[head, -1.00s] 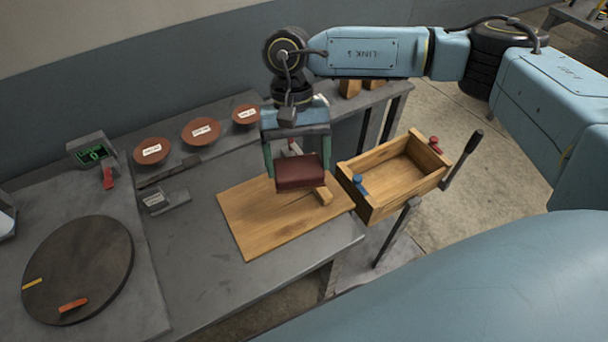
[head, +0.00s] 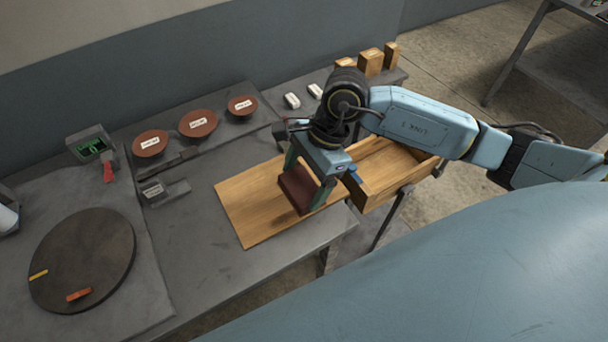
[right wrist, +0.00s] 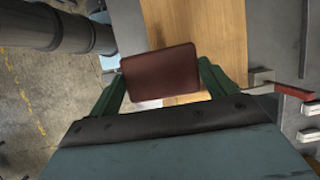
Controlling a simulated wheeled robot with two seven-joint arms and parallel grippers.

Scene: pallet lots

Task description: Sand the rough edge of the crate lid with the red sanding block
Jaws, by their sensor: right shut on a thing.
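The crate lid (head: 245,205), a flat wooden board, lies on the grey bench; it also shows in the right wrist view (right wrist: 205,25). My right gripper (head: 307,187) is shut on the dark red sanding block (head: 296,191), with a green finger at each side. In the right wrist view, the block (right wrist: 160,73) sits between the fingers and overlaps the lid's edge. The block is over the lid's right part in the head view. I cannot tell whether it touches the wood. The gripper hides part of the lid. My left gripper is not in view.
An open wooden crate (head: 378,188) with a blue clamp (head: 357,174) stands right of the lid. Labelled red-brown discs (head: 197,123), a display unit (head: 88,145) and a dark round turntable (head: 75,262) are at left. The bench front (head: 215,265) is clear.

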